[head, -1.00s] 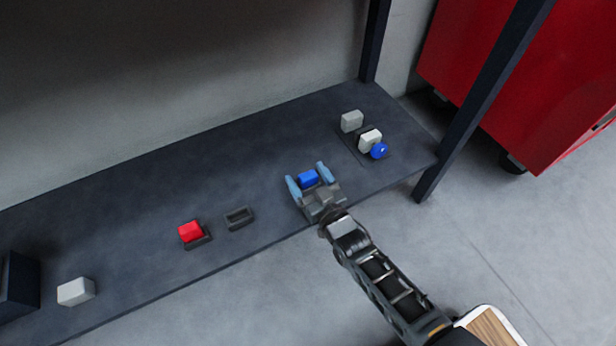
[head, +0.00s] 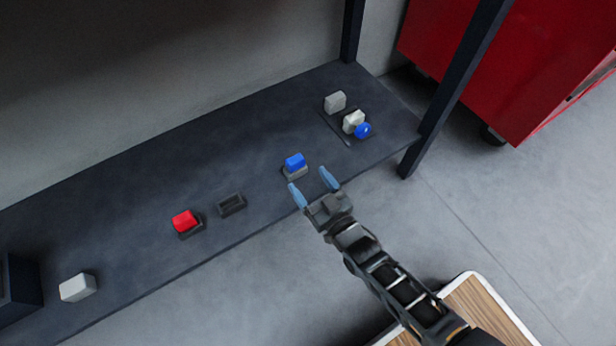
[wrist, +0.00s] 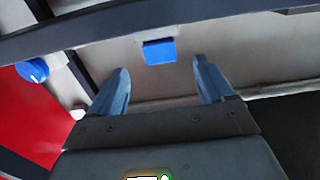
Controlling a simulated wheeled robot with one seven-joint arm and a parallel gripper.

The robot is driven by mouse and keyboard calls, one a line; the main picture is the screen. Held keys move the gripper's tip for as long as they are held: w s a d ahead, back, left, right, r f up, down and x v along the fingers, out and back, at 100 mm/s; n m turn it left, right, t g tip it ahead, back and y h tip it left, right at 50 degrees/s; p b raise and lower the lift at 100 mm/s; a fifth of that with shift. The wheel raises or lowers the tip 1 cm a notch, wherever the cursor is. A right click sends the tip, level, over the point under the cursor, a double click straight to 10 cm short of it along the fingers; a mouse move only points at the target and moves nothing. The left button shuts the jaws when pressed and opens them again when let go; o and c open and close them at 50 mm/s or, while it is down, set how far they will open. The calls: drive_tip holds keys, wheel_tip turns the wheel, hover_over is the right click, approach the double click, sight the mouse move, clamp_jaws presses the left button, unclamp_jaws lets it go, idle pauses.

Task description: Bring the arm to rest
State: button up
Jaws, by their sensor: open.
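My gripper (head: 313,188) is open and empty at the front edge of the dark shelf (head: 130,215). Its two blue fingers are spread, and nothing is between them. A blue block (head: 295,161) sits on a grey base on the shelf, just beyond the fingertips and apart from them. In the wrist view the blue block (wrist: 159,51) shows ahead, between and beyond the two fingers. My arm reaches in from the lower right.
A red block (head: 184,220) on a dark base and an empty dark socket (head: 231,204) lie to the left. A white block (head: 78,287) is farther left. A valve with a blue knob (head: 363,130) is at right, near a shelf post (head: 455,85) and a red cabinet (head: 520,75).

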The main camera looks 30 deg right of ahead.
idle(0.4)
drive_tip(key=s+r+g, duration=0.1)
drive_tip(key=s+r, duration=0.6)
drive_tip(key=s, duration=0.6)
drive_tip(key=s+r+g, duration=0.1)
drive_tip(key=s+r, duration=0.6)
drive_tip(key=s, duration=0.6)
drive_tip(key=s+r+g, duration=0.1)
drive_tip(key=s+r, duration=0.2)
drive_tip(key=r, duration=0.4)
drive_tip(key=s+r, duration=0.4)
drive_tip(key=r, duration=0.4)
wheel_tip(320, 180, up, 31)
drive_tip(key=p, duration=3.2)
drive_tip(key=shift+w+r+p, duration=0.15)
drive_tip(key=shift+r+p, duration=0.05)
drive_tip(key=shift+p, duration=0.2)
